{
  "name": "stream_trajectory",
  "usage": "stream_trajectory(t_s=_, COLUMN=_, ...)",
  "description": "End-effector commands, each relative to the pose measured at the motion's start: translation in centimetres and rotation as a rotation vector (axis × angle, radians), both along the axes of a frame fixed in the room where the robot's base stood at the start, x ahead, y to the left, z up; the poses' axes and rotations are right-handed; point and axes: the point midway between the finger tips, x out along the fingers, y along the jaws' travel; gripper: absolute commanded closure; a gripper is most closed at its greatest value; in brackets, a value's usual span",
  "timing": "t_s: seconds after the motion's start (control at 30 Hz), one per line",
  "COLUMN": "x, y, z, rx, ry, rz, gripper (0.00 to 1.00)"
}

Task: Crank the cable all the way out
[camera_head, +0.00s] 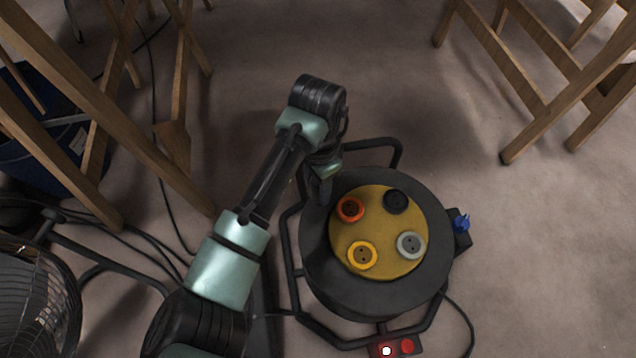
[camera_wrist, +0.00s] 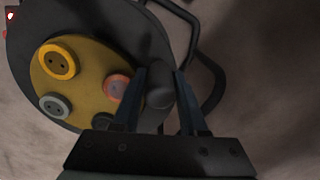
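The cable reel (camera_head: 320,270) is a dark drum in a black tube frame, with a yellow socket plate (camera_head: 378,262) on top; the plate also shows in the wrist view (camera_wrist: 85,87). A dark round crank knob (camera_wrist: 160,90) stands on the drum beside the orange socket. My gripper (camera_head: 325,190) points down at the drum's upper left edge. In the wrist view my gripper (camera_wrist: 161,80) has one finger on each side of the knob, close against it, and looks shut on it. In the head view my gripper hides the knob. How much cable is wound inside cannot be seen.
A red box (camera_head: 397,347) with a white light and a red button sits at the reel's front. A blue plug (camera_head: 462,224) is at its right. Wooden trestles (camera_head: 545,90) stand at both sides; a fan (camera_head: 38,300) is at lower left. The floor right of the reel is clear.

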Motion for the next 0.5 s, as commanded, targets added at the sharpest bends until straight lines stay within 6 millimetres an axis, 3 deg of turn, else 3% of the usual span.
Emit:
stream_trajectory(t_s=0.03, x=0.01, y=-0.01, z=0.0, rx=0.0, ry=0.0, rz=0.0, gripper=0.68)
stream_trajectory(t_s=0.2, x=0.0, y=-0.01, z=0.0, rx=0.0, ry=0.0, rz=0.0, gripper=0.99)
stream_trajectory(t_s=0.5, x=-0.01, y=-0.02, z=-0.01, rx=0.0, ry=0.0, rz=0.0, gripper=1.0)
